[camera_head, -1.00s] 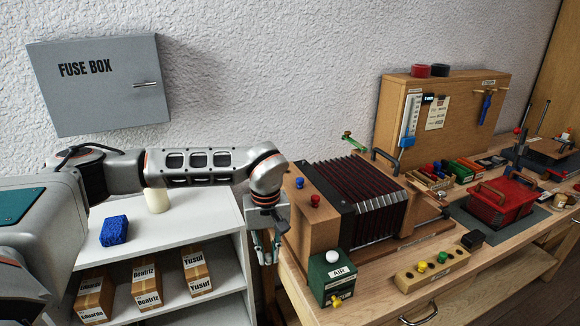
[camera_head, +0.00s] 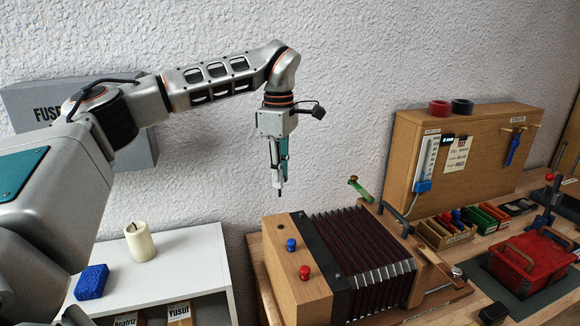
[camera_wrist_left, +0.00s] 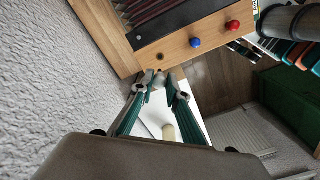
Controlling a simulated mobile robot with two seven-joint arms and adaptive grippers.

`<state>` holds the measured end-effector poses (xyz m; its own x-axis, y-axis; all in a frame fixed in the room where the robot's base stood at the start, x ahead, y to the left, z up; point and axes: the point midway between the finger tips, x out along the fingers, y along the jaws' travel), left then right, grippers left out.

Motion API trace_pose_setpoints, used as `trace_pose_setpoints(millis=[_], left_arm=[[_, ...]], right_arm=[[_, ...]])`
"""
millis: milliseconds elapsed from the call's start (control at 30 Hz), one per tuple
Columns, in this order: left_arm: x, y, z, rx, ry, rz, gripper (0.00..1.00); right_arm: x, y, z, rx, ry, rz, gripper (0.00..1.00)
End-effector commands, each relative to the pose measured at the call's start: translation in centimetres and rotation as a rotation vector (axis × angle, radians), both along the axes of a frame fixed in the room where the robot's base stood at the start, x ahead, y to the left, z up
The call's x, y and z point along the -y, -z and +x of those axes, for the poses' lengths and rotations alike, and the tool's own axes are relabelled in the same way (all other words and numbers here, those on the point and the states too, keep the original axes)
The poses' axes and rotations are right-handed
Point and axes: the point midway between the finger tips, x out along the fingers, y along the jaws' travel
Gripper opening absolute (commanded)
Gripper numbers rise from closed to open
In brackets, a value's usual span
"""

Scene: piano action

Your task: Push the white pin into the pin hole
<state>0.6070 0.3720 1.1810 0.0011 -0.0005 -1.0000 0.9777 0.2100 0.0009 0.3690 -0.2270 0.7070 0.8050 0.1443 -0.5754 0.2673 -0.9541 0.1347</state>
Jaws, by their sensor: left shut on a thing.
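In the left wrist view the fingertips (camera_wrist_left: 160,80) lie close to the block's edge in the picture. A dark round pin hole (camera_wrist_left: 161,57) shows in the block there, in line with a blue pin (camera_wrist_left: 195,43) and a red pin (camera_wrist_left: 233,26). The fingertips look apart from the block. My right gripper is not in view.
Dark red bellows (camera_head: 362,247) adjoin the block, with a green-handled lever (camera_head: 360,189) behind. A white shelf (camera_head: 190,257) with a candle (camera_head: 140,242) and blue sponge (camera_head: 91,282) stands left. Air above the block is clear.

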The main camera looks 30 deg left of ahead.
Motion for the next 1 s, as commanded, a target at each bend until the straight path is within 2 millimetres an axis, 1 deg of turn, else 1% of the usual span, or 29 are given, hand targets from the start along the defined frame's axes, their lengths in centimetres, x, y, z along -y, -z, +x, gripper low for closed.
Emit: trace_pose_setpoints(millis=[33, 100, 200, 467, 733, 1000], left_arm=[[0.0, 0.2, 0.0, -0.002, 0.0, 0.001, 0.03], [0.0, 0.5, 0.0, -0.002, 0.001, 0.001, 0.03], [0.0, 1.2, 0.0, -0.003, 0.002, 0.0, 0.03], [0.0, 3.5, 0.0, -0.003, 0.002, 0.001, 0.03], [0.0, 5.9, 0.0, -0.003, 0.002, 0.0, 0.03], [0.0, 7.9, 0.0, -0.001, 0.003, 0.001, 0.03]], right_arm=[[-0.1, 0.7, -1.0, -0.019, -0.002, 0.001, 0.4], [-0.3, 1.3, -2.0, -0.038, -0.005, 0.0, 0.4], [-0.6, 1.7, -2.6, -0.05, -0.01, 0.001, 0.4], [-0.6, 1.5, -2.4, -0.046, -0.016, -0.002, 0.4], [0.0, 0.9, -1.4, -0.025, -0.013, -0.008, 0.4], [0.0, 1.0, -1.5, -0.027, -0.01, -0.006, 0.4]])
